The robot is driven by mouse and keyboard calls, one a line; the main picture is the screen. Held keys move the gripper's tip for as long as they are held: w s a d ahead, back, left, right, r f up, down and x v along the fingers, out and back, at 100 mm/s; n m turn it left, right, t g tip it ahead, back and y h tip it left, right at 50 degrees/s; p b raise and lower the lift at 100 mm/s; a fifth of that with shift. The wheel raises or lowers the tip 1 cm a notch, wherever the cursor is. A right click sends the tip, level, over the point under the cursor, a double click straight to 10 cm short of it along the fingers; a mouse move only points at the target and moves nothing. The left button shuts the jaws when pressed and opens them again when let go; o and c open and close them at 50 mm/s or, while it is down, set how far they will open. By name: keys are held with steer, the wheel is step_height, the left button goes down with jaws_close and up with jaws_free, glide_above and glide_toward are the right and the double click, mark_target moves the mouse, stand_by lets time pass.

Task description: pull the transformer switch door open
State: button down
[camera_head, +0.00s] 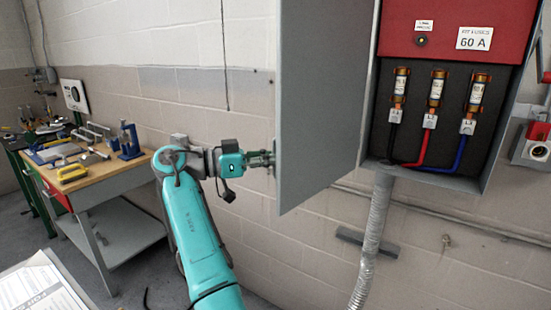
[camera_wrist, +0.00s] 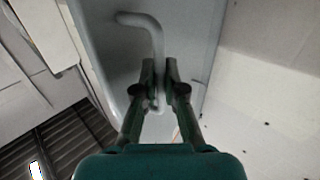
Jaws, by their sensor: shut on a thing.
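The grey transformer switch door (camera_head: 322,95) stands swung open to the left of the box in the head view. The grey switch box (camera_head: 468,184) shows its dark inside, with fuses and black, red and blue wires under a red panel marked 60 A. My gripper (camera_head: 272,158) is at the door's left edge, its tips partly hidden by the door. In the wrist view my gripper (camera_wrist: 160,85) is shut on the bent grey door handle (camera_wrist: 150,24), which stands out from the door's face. The gripped part is partly hidden between the fingers.
A workbench (camera_head: 135,182) with tools stands at the left. A flexible metal conduit (camera_head: 372,240) runs down from the box. A grey wall box (camera_head: 533,150) is at the far right. A paper sheet (camera_head: 42,290) shows at the lower left.

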steer(key=c, duration=1.2)
jaws_free()
steer(key=shift+c, duration=0.2)
steer(key=v, duration=1.2)
